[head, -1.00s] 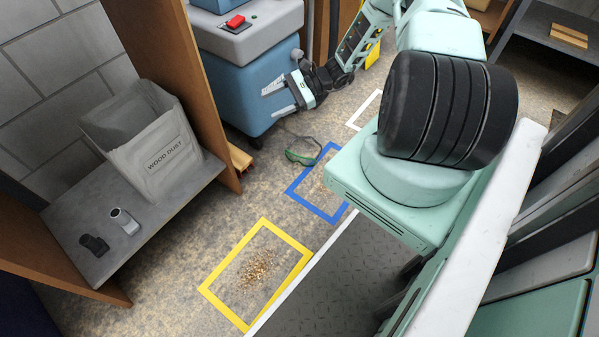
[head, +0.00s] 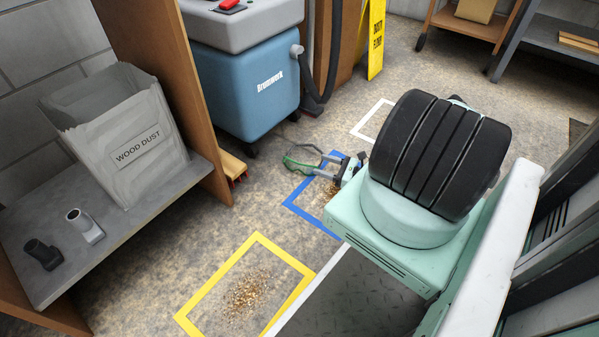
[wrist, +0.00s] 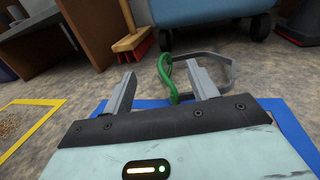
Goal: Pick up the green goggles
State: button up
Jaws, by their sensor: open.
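The green goggles (head: 296,162) lie on the floor by the corner of the blue floor outline, with a grey strap. In the wrist view the goggles (wrist: 168,78) show as a green frame just beyond my fingers, with the grey strap (wrist: 228,68) looping to the right. My gripper (head: 333,165) is low over the blue outline, pointing at the goggles. In the wrist view its two fingers (wrist: 163,92) are apart, with part of the green frame in line with the gap, close to the right finger. I cannot tell whether they touch.
A blue vacuum (head: 248,75) stands behind the goggles. Yellow (head: 205,293) and white floor outlines are nearby.

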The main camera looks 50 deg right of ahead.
aim_at(305, 164)
notch_tip(305, 164, down, 4)
jog(key=shift+f+b, duration=0.2)
jog(key=shift+b, duration=0.8)
jog(key=shift+w+a+r, duration=0.15)
jog(key=shift+w+r, duration=0.05)
jog(key=shift+w, duration=0.2)
jog(key=shift+w+a+r, duration=0.15)
jog(key=shift+w, duration=0.25)
jog(key=b+x, duration=0.2)
jog(key=x, duration=0.4)
jog(key=shift+r, duration=0.2)
jog(key=c, duration=1.2)
jog(key=shift+o, duration=0.2)
jog(key=shift+d+r, duration=0.1)
notch_tip(305, 164, up, 10)
jog(key=p, duration=0.6)
jog(key=shift+s+p, duration=0.1)
jog(key=shift+p, duration=0.2)
